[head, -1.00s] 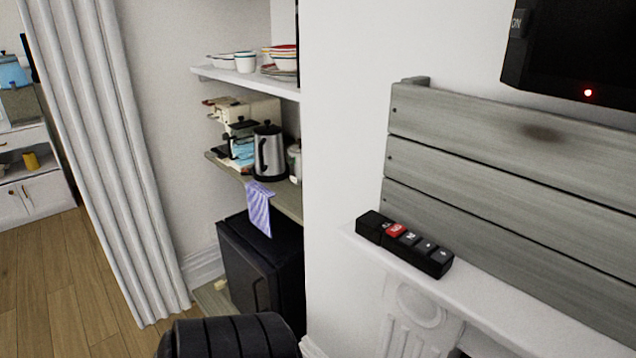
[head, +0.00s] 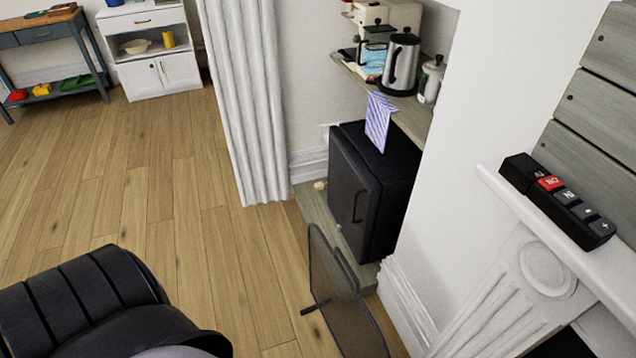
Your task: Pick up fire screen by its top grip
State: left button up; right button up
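The fire screen (head: 338,302) stands on the floor at the lower middle of the head view, in front of the black fridge. It is a dark mesh panel in a thin black frame, with a bar along its upper edge. Its lower part is cut off by the picture's bottom edge. I cannot make out a separate top grip clearly. Neither of my grippers shows in the view.
A black rounded piece (head: 85,305) fills the lower left. A black mini fridge (head: 362,190) stands in the alcove. The white mantel (head: 520,205) with a black block row (head: 558,200) is at right. Wooden floor (head: 150,190) is open at left.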

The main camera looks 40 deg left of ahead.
aim_at(338, 314)
jog(key=u, duration=0.9)
jog(key=i+j+z, duration=0.2)
jog(key=j, duration=0.15)
jog(key=j+z, duration=0.15)
jog(key=j, duration=0.25)
jog(key=i+j+z, duration=0.2)
jog(key=j, duration=0.2)
jog(key=k, duration=0.05)
